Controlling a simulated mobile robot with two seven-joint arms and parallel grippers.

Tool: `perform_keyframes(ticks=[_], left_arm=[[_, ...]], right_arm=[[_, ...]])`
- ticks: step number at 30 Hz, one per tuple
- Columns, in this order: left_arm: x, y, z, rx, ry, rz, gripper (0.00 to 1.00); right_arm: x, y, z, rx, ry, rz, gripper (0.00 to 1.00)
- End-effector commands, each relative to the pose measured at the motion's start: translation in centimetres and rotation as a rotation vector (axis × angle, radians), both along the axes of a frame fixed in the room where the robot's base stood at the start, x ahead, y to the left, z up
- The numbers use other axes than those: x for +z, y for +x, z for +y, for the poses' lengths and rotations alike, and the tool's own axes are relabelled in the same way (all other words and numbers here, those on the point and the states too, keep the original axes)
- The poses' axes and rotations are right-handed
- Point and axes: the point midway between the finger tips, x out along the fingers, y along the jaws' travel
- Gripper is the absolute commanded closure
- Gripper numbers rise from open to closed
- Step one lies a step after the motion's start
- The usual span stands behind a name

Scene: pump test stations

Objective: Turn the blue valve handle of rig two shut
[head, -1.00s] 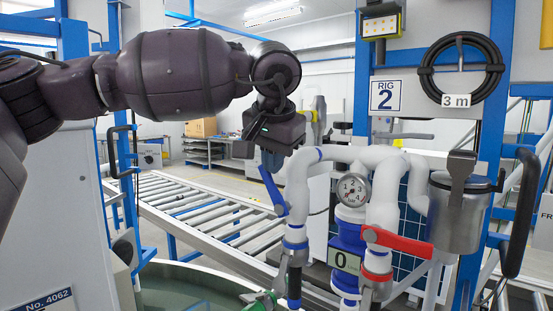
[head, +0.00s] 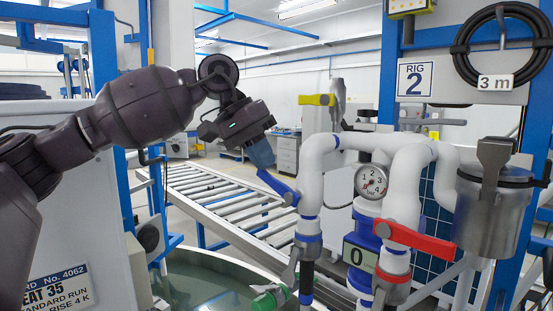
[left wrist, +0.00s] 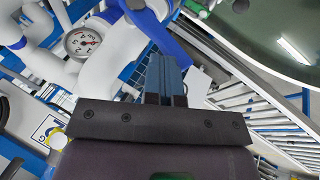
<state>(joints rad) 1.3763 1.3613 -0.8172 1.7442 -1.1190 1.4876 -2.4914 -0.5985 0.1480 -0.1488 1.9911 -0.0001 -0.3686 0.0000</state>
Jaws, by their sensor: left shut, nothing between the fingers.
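The blue valve handle (head: 277,187) of rig two slants from upper left down to its pivot on the left white pipe in the head view. My left gripper (head: 262,157) is shut and empty, tilted down to the right. Its fingertips are at the handle's upper free end; I cannot tell whether they touch. In the left wrist view the shut fingers (left wrist: 165,80) point up the picture. A blue lever-like part (left wrist: 142,17), probably the handle, lies just past their tips. My right gripper is not in view.
The pressure gauge (head: 371,181), red handle (head: 415,239) and metal canister (head: 490,220) are right of the blue handle. A green-handled valve (head: 270,299) is below, over a water tank (head: 205,285). A yellow handle (head: 317,100) stands behind. A roller conveyor (head: 215,195) runs behind the gripper.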

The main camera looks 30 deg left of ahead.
Motion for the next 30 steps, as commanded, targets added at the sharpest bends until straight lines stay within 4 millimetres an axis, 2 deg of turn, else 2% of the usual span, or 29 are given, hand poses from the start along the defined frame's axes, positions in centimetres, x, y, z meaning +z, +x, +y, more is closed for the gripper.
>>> perform_keyframes(ticks=[1, 4, 15, 22, 30], left_arm=[[-1.2, 0.3, 0.4, 0.003, -0.038, 0.023, 1.00], [-1.8, 0.5, 0.8, 0.002, -0.112, 0.051, 1.00], [-3.0, 0.8, 1.5, 0.002, -0.294, 0.114, 1.00], [-3.0, 0.7, 1.7, 0.001, -0.333, 0.125, 1.00], [-2.9, 0.7, 1.7, 0.000, -0.338, 0.126, 1.00]], right_arm=[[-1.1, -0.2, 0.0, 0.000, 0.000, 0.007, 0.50], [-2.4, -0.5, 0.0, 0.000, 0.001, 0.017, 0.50], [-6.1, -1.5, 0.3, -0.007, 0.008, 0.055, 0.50], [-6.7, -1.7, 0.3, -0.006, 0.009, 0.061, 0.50], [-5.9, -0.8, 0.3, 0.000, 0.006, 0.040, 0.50]])
